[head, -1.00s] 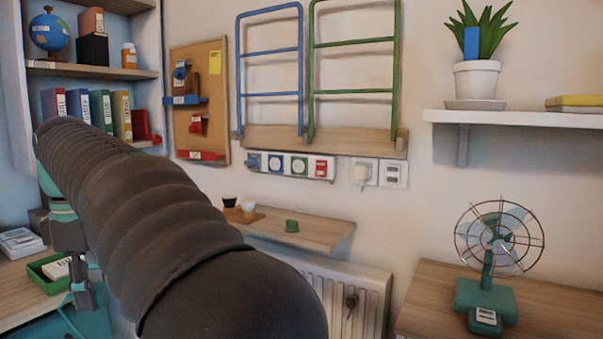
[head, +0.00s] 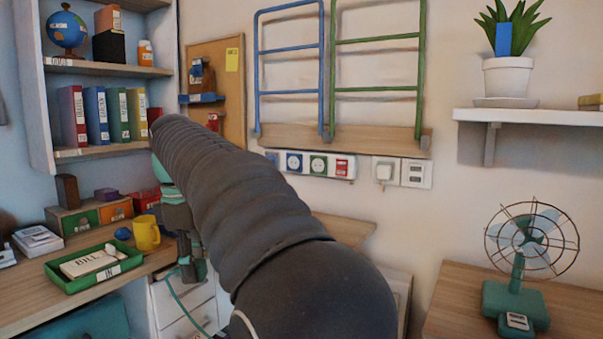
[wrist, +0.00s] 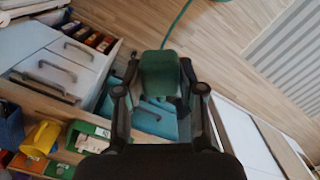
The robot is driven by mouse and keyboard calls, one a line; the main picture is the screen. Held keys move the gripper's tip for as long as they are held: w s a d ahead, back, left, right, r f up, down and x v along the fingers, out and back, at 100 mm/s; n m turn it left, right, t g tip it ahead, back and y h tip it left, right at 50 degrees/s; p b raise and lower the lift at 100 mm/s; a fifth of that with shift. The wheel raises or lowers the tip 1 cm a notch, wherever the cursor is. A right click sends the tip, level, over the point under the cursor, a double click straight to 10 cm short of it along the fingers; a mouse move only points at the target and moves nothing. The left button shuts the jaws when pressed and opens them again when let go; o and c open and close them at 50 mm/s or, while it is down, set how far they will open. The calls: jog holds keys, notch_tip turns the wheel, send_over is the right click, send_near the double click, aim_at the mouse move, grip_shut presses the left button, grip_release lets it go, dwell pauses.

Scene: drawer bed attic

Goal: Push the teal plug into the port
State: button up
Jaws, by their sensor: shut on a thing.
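My gripper (wrist: 161,92) is shut on the dark green-teal plug (wrist: 160,72), which sits between its two fingers in the wrist view. A teal cord (wrist: 178,20) runs from beyond the plug across the floor. In the head view my gripper (head: 190,255) hangs beside the desk, partly behind my arm, and the cord (head: 180,296) trails below it. A wall socket strip (head: 318,164) has a blue-ringed and a green-ringed socket and a red part; its left end is partly hidden by my arm. I cannot tell which socket is the port. The plug is well away from the strip.
A green tray (head: 75,281) with papers and a yellow mug (head: 146,234) stand on the desk to the left. A wooden shelf (head: 345,228) below the strip is mostly hidden by my arm. A teal fan (head: 515,300) stands on a table at right.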

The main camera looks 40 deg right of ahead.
jog(key=w+d+n+g+h, duration=0.1)
jog(key=w+d+h, duration=0.3)
jog(key=d, duration=0.6)
jog(key=n+t+h+b, duration=0.4)
jog(key=n+t+h, duration=0.4)
jog(key=n+h, duration=0.3)
send_near(318, 165)
jog(key=shift+a+f+m+h, duration=0.15)
jog(key=shift+f+m+h, duration=0.25)
jog(key=shift+f+h, duration=0.1)
jog(key=shift+p+x, duration=1.25)
jog(key=shift+x, duration=1.65)
jog(key=shift+r+p, duration=0.1)
jog(key=shift+p, duration=0.4)
jog(key=shift+w+d+p, duration=0.25)
jog(key=shift+d+p, duration=0.15)
jog(key=shift+d, duration=0.1)
